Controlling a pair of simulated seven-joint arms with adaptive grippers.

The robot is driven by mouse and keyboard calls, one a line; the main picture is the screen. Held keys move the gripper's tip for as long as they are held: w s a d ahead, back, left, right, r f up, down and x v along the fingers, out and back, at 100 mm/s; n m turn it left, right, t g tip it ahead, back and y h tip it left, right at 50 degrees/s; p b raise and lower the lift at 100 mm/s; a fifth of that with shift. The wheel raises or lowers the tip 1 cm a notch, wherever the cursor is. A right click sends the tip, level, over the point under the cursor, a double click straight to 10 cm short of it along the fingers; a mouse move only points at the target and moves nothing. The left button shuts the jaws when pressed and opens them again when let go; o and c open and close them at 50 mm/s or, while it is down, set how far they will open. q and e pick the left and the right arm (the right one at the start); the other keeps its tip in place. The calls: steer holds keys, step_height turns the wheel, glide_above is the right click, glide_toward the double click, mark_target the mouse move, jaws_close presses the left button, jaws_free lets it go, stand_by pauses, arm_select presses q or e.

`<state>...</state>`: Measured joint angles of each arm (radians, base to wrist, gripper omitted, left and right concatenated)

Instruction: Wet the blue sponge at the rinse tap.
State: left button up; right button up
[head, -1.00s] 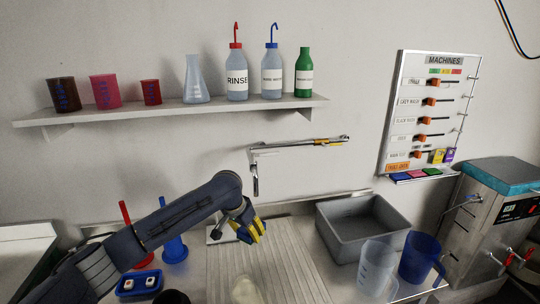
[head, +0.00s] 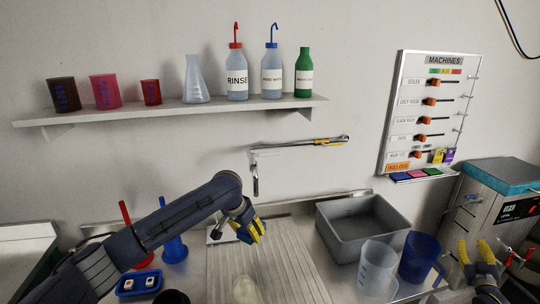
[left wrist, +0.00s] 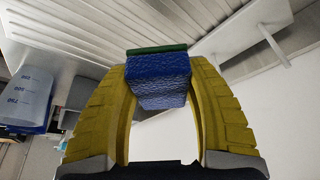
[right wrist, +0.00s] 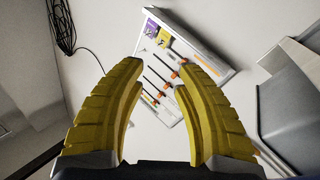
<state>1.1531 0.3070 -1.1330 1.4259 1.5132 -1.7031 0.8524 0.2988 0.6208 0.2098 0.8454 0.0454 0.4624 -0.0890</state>
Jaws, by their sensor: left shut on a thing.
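The blue sponge (left wrist: 160,82) has a green layer along its top edge in the left wrist view. My left gripper (head: 256,231) is shut on it, one yellow finger on each side. It is over the ribbed drainboard (head: 290,262) in the head view, where I cannot make out the sponge. A wall fixture (head: 300,146) with a thin piece hanging down is above the drainboard; I cannot tell whether it is the rinse tap. My right gripper (head: 474,243) is open and empty at the lower right, in front of the steel machine. Nothing is between its fingers in the right wrist view (right wrist: 152,78).
A grey basin (head: 330,232) stands right of the drainboard. A clear jug (head: 376,272) and a blue jug (head: 418,258) stand before it. A steel machine (head: 482,212) with red-handled taps is at the right. A shelf (head: 180,112) of bottles and beakers is above.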

steer(key=w+a+r+n+t, duration=0.15)
steer(key=w+r, duration=0.35)
steer(key=r, duration=0.7)
steer(key=w+a+r+n+t+y, duration=0.1)
steer(key=w+a+r+n+y, duration=0.25)
steer(key=a+r, duration=0.4)
steer(key=w+a+r+n+y, duration=0.2)
steer(key=w+a+r+n, duration=0.15)
steer(key=a, duration=0.65)
steer(key=w+a+r+n+t+y, duration=0.1)
steer(key=w+a+r+n+y, duration=0.2)
steer(key=a+r, duration=0.45)
steer(key=a+r+n+g+y, duration=0.25)
steer(key=a+n+y, duration=0.3)
steer(key=a, duration=1.45)
steer(key=n+g+y, duration=0.3)
steer(key=n+g, duration=0.1)
steer(key=n, duration=0.4)
glide_toward(270, 154)
steer(key=x, duration=1)
steer(key=shift+w+f, duration=0.15)
steer(key=shift+w, duration=0.15)
steer(key=shift+o, duration=0.4)
steer(key=shift+y, duration=0.3)
jaws_close()
